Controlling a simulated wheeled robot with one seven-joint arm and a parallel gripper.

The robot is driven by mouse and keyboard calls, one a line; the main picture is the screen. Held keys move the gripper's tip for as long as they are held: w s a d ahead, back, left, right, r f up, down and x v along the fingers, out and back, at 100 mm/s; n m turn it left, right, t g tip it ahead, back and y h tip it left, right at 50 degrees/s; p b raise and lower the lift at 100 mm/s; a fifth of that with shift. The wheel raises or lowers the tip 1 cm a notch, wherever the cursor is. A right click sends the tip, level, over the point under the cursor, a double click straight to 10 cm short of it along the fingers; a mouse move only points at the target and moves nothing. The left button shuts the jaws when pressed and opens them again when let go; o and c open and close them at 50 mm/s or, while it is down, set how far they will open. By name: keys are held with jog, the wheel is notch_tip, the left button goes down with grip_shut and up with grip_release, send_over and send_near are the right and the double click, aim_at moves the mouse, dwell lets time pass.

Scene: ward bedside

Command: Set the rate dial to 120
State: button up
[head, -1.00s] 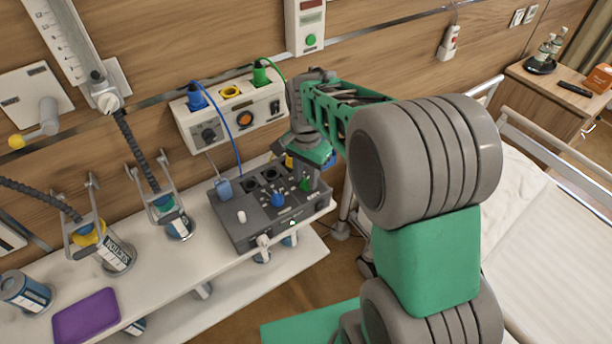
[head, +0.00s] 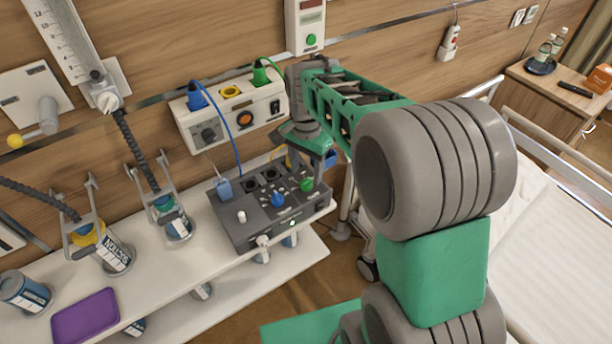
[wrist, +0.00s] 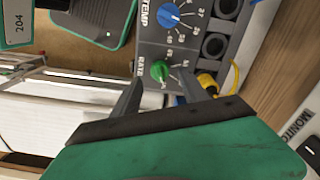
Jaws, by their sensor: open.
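The grey-black control box (head: 250,235) stands on the white shelf. Its green dial (head: 306,184), at the right end, shows in the wrist view (wrist: 160,71) beside the word RATE. The scale numbers around it are too small to read surely, and so is its setting. A blue dial (head: 277,199) marked TEMP is beside it, also in the wrist view (wrist: 170,14). My gripper (wrist: 160,84) is open and empty. Its two fingers point at the green dial, one to each side in the wrist view, and appear apart from it. In the head view my gripper (head: 315,160) is just above the dial.
A wall socket panel (head: 228,112) with blue and green plugs is behind the box; a blue cable (head: 232,140) hangs from it. A white knob (head: 241,217) is on the box's left. A purple tray (head: 86,316) and suction jars (head: 116,256) are left. The bed (head: 560,240) is right.

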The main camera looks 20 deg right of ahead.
aim_at(306, 179)
notch_tip(306, 179, up, 5)
dwell(0.4)
jog(key=shift+w+n, duration=0.15)
jog(key=shift+n, duration=0.65)
jog(key=s+f+n, duration=0.1)
jog(key=f+n, duration=0.2)
jog(key=n, duration=0.1)
jog(key=s+f+n, duration=0.1)
jog(key=f, duration=0.1)
jog(key=shift+s+f+n, duration=0.3)
jog(key=shift+n, duration=0.1)
jog(key=s+r+n+t, duration=0.2)
jog(key=s+r+t, duration=0.1)
jog(key=s, duration=0.8)
jog(key=shift+s+r+n+t, duration=0.3)
jog(key=shift+r+n, duration=0.1)
jog(key=shift+r, duration=0.35)
